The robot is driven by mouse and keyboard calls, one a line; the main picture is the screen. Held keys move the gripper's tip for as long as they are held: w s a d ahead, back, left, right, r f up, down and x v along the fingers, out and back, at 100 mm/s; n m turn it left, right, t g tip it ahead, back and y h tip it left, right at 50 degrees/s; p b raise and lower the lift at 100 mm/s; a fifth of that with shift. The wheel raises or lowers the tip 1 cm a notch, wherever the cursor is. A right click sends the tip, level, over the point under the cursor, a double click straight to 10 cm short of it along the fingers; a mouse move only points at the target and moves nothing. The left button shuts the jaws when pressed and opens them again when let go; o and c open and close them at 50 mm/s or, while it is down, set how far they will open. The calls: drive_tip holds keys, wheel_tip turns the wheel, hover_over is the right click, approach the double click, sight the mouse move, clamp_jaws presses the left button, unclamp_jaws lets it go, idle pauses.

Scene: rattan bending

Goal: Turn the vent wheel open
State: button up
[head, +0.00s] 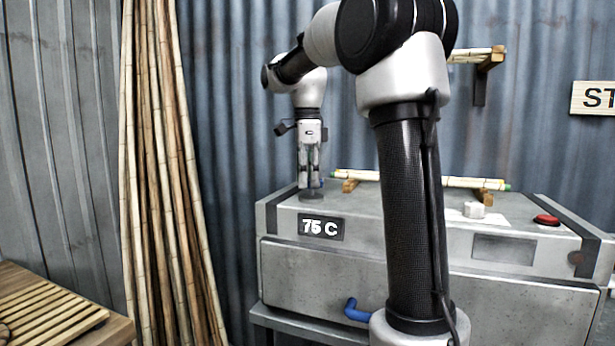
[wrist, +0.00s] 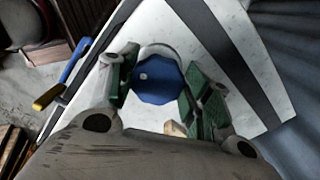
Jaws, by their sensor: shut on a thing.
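The vent wheel (wrist: 160,83) is a blue, many-sided knob with a small pale spot, on the pale top of the steam box (wrist: 265,45). My gripper (wrist: 156,90) has its green-padded fingers on either side of the wheel and is shut on it. In the head view, my gripper (head: 311,182) points straight down at the box's left rear top. There the fingers hide most of the wheel, and a dark round base shows below them. The box (head: 330,263) carries a "75 C" display (head: 321,227).
A bamboo pole (head: 345,175) lies on wooden rests on the box top. A red button (head: 546,220) and a small white block (head: 474,210) are on the right. A blue handle (head: 356,311) sticks out in front. Tall bamboo poles (head: 160,150) lean at left, near a slatted rack (head: 50,312).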

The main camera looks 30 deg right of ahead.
drive_tip(key=o, duration=1)
drive_tip(key=shift+o, duration=0.2)
wheel_tip(320, 180, up, 12)
